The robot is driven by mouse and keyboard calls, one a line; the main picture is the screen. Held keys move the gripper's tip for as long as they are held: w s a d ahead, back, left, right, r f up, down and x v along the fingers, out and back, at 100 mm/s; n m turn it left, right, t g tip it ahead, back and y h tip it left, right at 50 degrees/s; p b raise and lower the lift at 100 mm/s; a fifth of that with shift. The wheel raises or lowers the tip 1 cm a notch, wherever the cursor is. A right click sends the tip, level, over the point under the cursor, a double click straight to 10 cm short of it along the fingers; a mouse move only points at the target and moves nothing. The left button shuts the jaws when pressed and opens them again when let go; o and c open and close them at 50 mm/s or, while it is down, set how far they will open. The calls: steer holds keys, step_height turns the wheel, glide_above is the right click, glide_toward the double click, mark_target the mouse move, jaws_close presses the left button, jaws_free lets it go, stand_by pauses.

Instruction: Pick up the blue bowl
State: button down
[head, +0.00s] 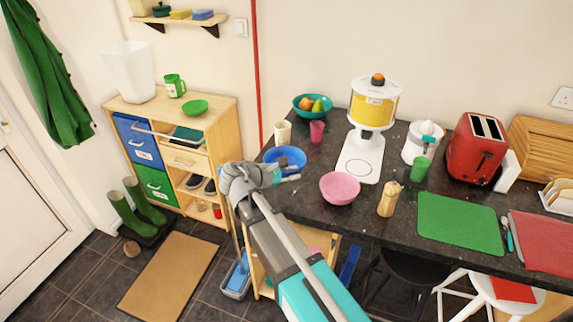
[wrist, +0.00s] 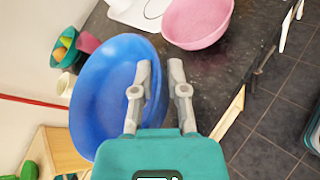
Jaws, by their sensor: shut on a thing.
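The blue bowl (head: 285,156) is at the left end of the dark counter, upright or nearly so. My gripper (head: 287,172) is at its near side, shut on its rim. In the wrist view, one finger of my gripper (wrist: 161,68) is inside the blue bowl (wrist: 98,88) and the other is outside, with the rim between them. I cannot tell whether the bowl touches the counter. Part of its near rim is hidden by the fingers.
A pink bowl (head: 340,187) stands just right of the blue one. A cream cup (head: 283,132), a pink cup (head: 317,132) and a teal fruit bowl (head: 314,106) are behind. A white-and-yellow dispenser (head: 373,105) stands farther right. The counter's left edge is close.

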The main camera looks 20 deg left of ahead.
steer(key=s+d+r+p, duration=0.2)
steer(key=s+d+r, duration=0.1)
steer(key=s, duration=0.3)
steer(key=shift+s+d, duration=0.15)
steer(key=shift+d, duration=0.15)
stand_by(0.5)
steer(key=shift+a, duration=0.15)
